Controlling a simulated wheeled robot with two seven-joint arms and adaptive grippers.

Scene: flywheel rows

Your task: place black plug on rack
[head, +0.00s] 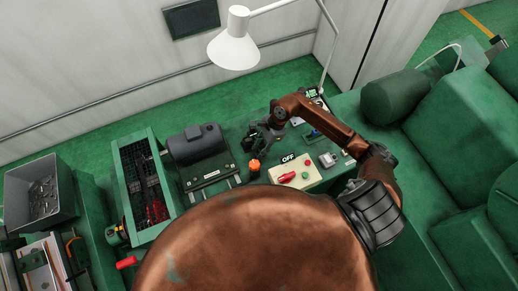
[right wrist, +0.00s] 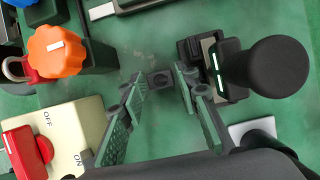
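My right gripper (head: 262,134) is over the green bench, with its arm coming in from the right. In the right wrist view its two fingers (right wrist: 164,92) are spread, with no object clearly held. A small dark block with a round mark (right wrist: 159,79) shows between the fingertips; I cannot tell whether it is the black plug. A black round-topped piece (right wrist: 266,68) stands just right of the fingers, beside a black fitting with a green strip. A green frame with a dark grid (head: 127,170) stands at left; I cannot tell whether it is the rack. My left gripper is not in view.
A cream switch box (head: 305,167) with a red handle and an orange knob (head: 254,166) stand near the right gripper. A dark motor-like unit (head: 196,143) is left of them. A white lamp (head: 234,47) hangs above. A grey bin (head: 40,195) is far left.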

